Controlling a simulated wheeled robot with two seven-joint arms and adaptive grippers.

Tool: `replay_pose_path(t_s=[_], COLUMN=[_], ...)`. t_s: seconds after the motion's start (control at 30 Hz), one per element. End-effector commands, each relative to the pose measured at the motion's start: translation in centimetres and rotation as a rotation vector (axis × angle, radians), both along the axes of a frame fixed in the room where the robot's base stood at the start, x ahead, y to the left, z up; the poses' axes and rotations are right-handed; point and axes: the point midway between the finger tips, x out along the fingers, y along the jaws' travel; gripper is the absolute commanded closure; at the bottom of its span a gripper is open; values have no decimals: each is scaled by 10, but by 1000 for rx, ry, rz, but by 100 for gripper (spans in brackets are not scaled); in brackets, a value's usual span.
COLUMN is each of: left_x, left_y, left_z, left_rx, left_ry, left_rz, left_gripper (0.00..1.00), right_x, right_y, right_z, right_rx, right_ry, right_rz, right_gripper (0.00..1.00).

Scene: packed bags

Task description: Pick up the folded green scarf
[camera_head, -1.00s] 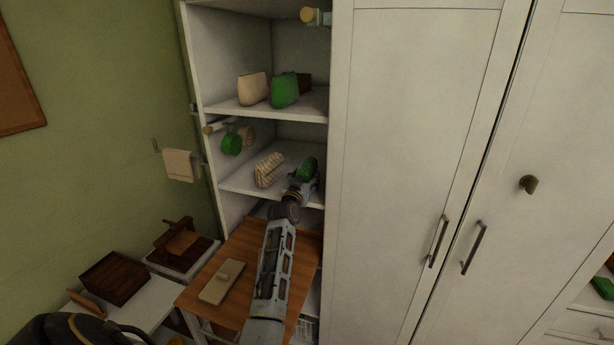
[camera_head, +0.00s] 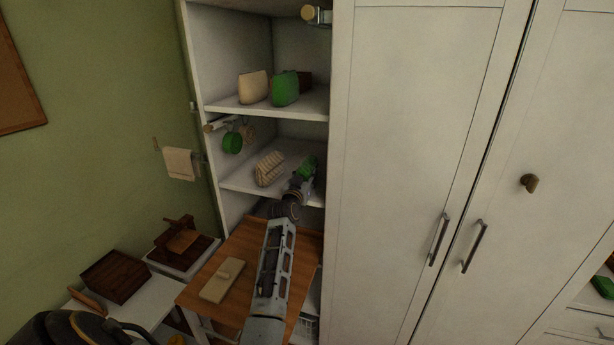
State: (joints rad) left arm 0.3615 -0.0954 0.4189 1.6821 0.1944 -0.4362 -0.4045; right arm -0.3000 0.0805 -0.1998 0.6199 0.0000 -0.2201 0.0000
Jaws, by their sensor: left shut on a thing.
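The folded green scarf (camera_head: 308,167) is a small green bundle at the right end of the open cabinet's middle shelf (camera_head: 239,183). My left gripper (camera_head: 303,178) reaches in from below and is shut on the scarf. The gripper and wrist hide the scarf's lower part. I cannot tell whether the scarf still touches the shelf. My right gripper is not in view.
A striped beige bag (camera_head: 269,169) stands just left of the scarf. A cream bag (camera_head: 253,87) and a green bag (camera_head: 285,88) stand on the shelf above. A wooden table (camera_head: 236,260) is below. A closed white door (camera_head: 412,130) borders the right.

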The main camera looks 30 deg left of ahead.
Motion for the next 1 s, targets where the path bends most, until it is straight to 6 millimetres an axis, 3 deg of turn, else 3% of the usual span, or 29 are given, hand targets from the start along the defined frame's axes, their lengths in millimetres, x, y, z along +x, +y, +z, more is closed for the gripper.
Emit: replay_pose_path(t_s=[0.37,0.8,1.0], left_x=[0,0,0], left_y=[0,0,0], left_z=[19,80,97], left_rx=[1,1,0], left_ry=[-3,-4,-1], left_rz=[-1,0,0], left_gripper=[87,87,87], right_x=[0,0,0], right_y=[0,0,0], right_z=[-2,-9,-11], right_rx=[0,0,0], right_ry=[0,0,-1], right_rz=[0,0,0], right_gripper=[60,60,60])
